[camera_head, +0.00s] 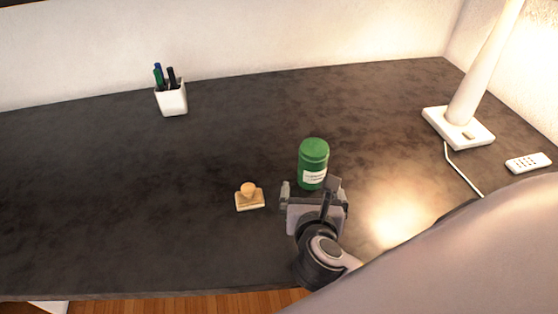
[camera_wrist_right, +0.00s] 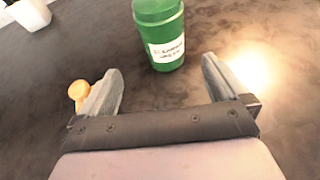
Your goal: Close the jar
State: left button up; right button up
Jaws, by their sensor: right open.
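A green jar (camera_head: 313,165) with a white label stands upright on the dark desk, just beyond my right gripper. A green top sits on it in the head view; I cannot tell how firmly it is seated. In the right wrist view the jar (camera_wrist_right: 161,38) stands ahead of the gap between the fingers, with its upper edge cut off by the frame. My right gripper (camera_head: 312,190) is open and empty, and its fingers also show spread apart in the right wrist view (camera_wrist_right: 160,88). My left gripper is not in view.
A wooden stamp (camera_head: 249,198) lies left of my right gripper. A white pen cup (camera_head: 172,98) stands at the back left. A lamp base (camera_head: 458,128) with a cable and a white remote (camera_head: 528,163) are at the right. The desk's left part is clear.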

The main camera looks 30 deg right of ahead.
aim_at(310, 175)
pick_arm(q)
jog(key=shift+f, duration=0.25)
pick_arm(e)
jog(key=x, duration=0.7)
pick_arm(q)
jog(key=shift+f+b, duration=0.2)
jog(key=shift+b, duration=0.2)
pick_arm(e)
jog(key=shift+s+d+f+x, duration=0.1)
jog(key=shift+d+x, duration=0.05)
jog(key=shift+x, duration=1.1)
jog(key=shift+s+d+f+x, duration=0.1)
jog(key=shift+s+x, duration=0.05)
jog(key=shift+x, duration=1.1)
jog(key=c, duration=1.2)
jog(key=shift+o, duration=0.2)
jog(key=shift+r, duration=0.1)
